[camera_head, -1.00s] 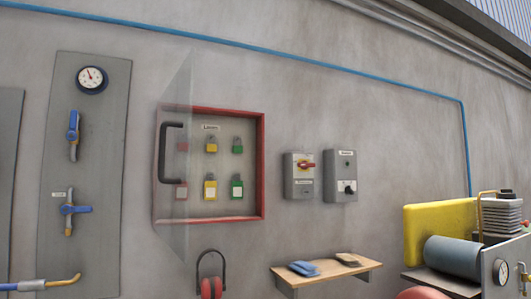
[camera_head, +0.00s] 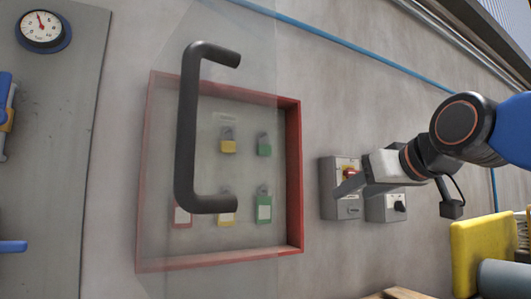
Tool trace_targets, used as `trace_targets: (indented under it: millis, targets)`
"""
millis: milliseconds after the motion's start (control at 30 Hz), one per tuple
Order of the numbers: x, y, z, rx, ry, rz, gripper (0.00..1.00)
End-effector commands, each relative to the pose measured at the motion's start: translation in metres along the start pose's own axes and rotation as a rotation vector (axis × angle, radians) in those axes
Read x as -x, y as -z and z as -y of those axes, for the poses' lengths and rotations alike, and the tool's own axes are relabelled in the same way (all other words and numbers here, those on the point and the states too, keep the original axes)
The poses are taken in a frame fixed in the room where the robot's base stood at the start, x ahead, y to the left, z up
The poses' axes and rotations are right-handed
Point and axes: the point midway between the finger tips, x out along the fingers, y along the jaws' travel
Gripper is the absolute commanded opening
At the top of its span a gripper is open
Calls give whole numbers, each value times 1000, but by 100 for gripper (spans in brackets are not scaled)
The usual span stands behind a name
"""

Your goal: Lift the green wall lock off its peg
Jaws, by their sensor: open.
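Two green padlocks hang in the red-framed lock box (camera_head: 293,180) on the wall: an upper one (camera_head: 264,149) and a lower one (camera_head: 264,210) with a pale label. I cannot tell which is the wall lock. The clear door (camera_head: 262,75), with a black handle (camera_head: 187,130), stands out from the box at an angle. Its pane overlaps most of the box in my view, with the green locks near its right edge. The locks' pegs are too small to make out.
Yellow padlocks, an upper one (camera_head: 228,144) and a lower one (camera_head: 226,208), hang left of the green ones. Right of the box are a red-and-yellow switch box (camera_head: 328,200) and another grey one (camera_head: 375,208). A yellow machine (camera_head: 480,250) stands lower right.

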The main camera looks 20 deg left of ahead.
Motion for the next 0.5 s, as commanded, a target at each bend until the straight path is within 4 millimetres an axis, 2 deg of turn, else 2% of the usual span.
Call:
trace_targets:
  millis: [33, 100, 200, 300, 500]
  targets:
    - [-5, 33, 22, 13, 41, -51, 55]
    - [-7, 69, 45, 27, 82, -112, 55]
    - [-7, 107, 71, 38, 127, -178, 55]
    - [-5, 130, 87, 43, 155, -220, 55]
    - [-17, 145, 98, 45, 169, -242, 55]
